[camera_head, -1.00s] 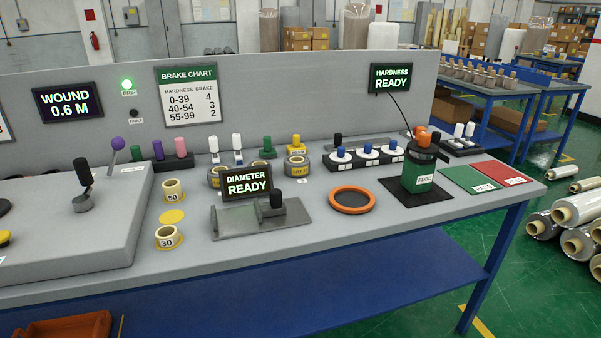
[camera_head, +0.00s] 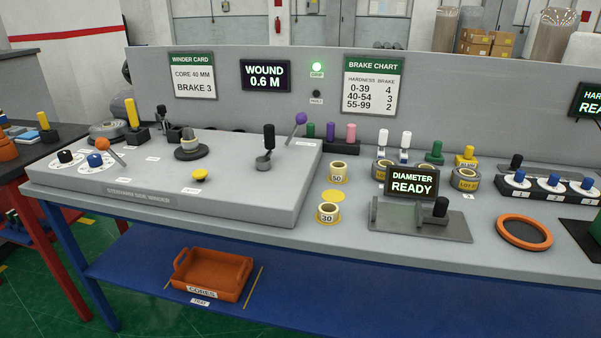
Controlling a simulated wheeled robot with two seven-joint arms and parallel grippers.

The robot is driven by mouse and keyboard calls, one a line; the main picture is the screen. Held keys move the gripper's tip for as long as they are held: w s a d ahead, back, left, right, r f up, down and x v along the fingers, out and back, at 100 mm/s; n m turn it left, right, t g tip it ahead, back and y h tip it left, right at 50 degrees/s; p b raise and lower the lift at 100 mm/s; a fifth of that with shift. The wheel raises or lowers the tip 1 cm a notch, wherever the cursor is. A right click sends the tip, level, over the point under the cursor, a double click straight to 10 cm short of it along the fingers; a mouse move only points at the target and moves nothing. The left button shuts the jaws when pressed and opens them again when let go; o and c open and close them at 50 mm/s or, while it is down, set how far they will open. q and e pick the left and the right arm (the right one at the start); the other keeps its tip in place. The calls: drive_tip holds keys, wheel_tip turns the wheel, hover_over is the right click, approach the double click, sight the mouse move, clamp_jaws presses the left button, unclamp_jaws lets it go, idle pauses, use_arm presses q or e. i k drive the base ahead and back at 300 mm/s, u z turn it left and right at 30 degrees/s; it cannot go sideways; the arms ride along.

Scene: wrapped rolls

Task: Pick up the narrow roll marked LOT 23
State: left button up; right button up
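The lot numbers are too small to read, so I cannot tell which roll is LOT 23. Neither of my grippers is in view.
A winder housing (camera_head: 232,200) fills the bench's left. Cores marked 50 (camera_head: 338,172) and 30 (camera_head: 328,213) stand at centre. A metal gauge plate (camera_head: 400,222) and an orange ring (camera_head: 524,232) lie on the right. An orange CORES tray (camera_head: 212,275) is below.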

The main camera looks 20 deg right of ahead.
sight(378, 168)
drive_tip(key=u, duration=0.5)
drive_tip(key=i, duration=1.5)
drive_tip(key=z, duration=2.5)
